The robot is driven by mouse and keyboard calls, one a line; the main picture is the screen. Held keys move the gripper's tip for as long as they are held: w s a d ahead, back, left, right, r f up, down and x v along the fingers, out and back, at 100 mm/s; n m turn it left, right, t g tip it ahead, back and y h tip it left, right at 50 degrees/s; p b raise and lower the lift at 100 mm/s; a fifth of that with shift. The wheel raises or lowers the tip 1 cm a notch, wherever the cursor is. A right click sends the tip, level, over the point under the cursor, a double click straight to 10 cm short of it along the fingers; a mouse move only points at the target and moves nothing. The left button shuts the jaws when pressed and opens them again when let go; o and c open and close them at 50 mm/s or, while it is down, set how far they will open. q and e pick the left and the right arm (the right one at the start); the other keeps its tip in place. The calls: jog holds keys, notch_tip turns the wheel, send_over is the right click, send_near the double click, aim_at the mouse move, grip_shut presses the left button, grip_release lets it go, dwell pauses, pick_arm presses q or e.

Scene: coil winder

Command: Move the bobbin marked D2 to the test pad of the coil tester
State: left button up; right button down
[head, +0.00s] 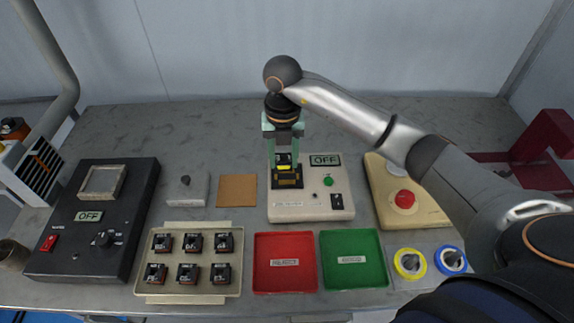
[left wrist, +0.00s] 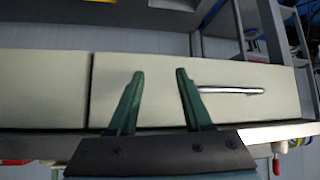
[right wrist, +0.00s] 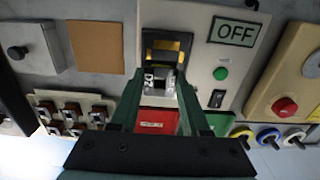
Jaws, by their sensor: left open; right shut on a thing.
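The coil tester (head: 312,205) is a pale box with a display reading OFF, a green button and a dark test pad (head: 287,181) at its left. My right gripper (head: 285,150) points down over the pad, shut on a small dark bobbin (right wrist: 160,78) with white marking; I cannot read it surely as D2. In the head view the fingers and pad blend with the bobbin, so whether it touches the pad is unclear. My left gripper (left wrist: 158,98) is open and empty, facing a pale drawer front (left wrist: 240,90) with a metal handle.
A beige tray (head: 190,285) holds several dark bobbins. A red reject bin (head: 285,270) and a green bin (head: 352,265) lie before the tester. A black control box (head: 90,220) stands left, a cork square (head: 237,190) beside the tester, and a red-button box (head: 404,200) right.

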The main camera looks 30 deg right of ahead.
aim_at(287, 177)
jog(key=shift+w+d+f, duration=0.1)
jog(key=shift+d+f, duration=0.25)
jog(key=shift+f, duration=0.05)
jog(key=shift+w+d+f+p, duration=0.1)
jog(key=shift+f+p, duration=0.05)
jog(key=shift+f, duration=0.8)
jog(key=shift+d+f+p, duration=0.1)
jog(key=shift+f+p, duration=0.05)
jog(key=shift+f, duration=0.8)
jog(key=shift+c, duration=1.9)
grip_release()
notch_tip(287, 177, up, 12)
jog(key=shift+r+b, duration=0.15)
jog(key=shift+b, duration=0.2)
